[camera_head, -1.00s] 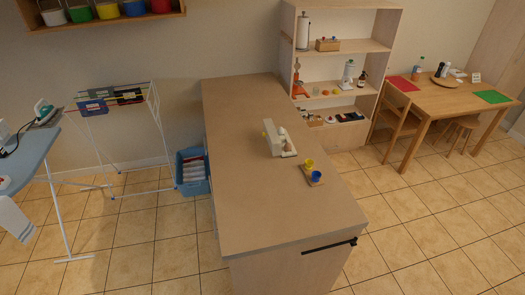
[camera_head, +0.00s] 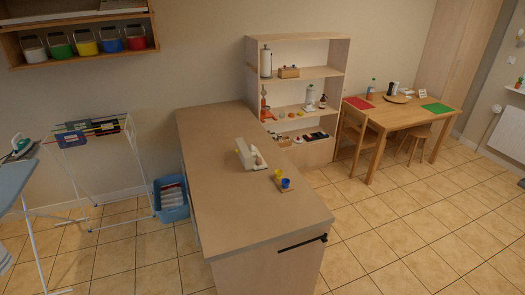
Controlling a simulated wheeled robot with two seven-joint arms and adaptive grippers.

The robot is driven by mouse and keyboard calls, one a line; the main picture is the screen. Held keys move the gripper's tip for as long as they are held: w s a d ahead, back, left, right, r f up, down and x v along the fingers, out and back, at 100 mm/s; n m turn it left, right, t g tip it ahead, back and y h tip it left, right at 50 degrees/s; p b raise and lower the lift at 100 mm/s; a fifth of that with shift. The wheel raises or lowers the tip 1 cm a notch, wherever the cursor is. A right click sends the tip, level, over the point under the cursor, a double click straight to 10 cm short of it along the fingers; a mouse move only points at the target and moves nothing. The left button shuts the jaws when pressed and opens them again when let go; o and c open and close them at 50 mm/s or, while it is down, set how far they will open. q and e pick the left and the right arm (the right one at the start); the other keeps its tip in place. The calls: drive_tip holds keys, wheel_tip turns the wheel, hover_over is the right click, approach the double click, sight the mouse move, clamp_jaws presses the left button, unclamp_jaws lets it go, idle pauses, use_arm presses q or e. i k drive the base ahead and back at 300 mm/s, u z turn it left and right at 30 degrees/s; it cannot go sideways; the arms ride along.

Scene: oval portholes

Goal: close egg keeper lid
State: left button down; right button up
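A small whitish box (camera_head: 245,154), which may be the egg keeper, sits on the counter (camera_head: 225,210) near its right edge. A pale upright part stands along its left side, and a small pale rounded thing shows at its right. It is too small to tell whether the upright part is a raised lid. Neither of my grippers is in view.
The rest of the counter top is clear. Shelves (camera_head: 297,92), a dining table (camera_head: 400,112) and a drying rack (camera_head: 92,130) stand around; tiled floor (camera_head: 400,230) is open at right.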

sight(242, 153)
drive_tip(key=z, duration=0.5)
drive_tip(key=i, duration=1.35)
drive_tip(key=u, duration=0.45)
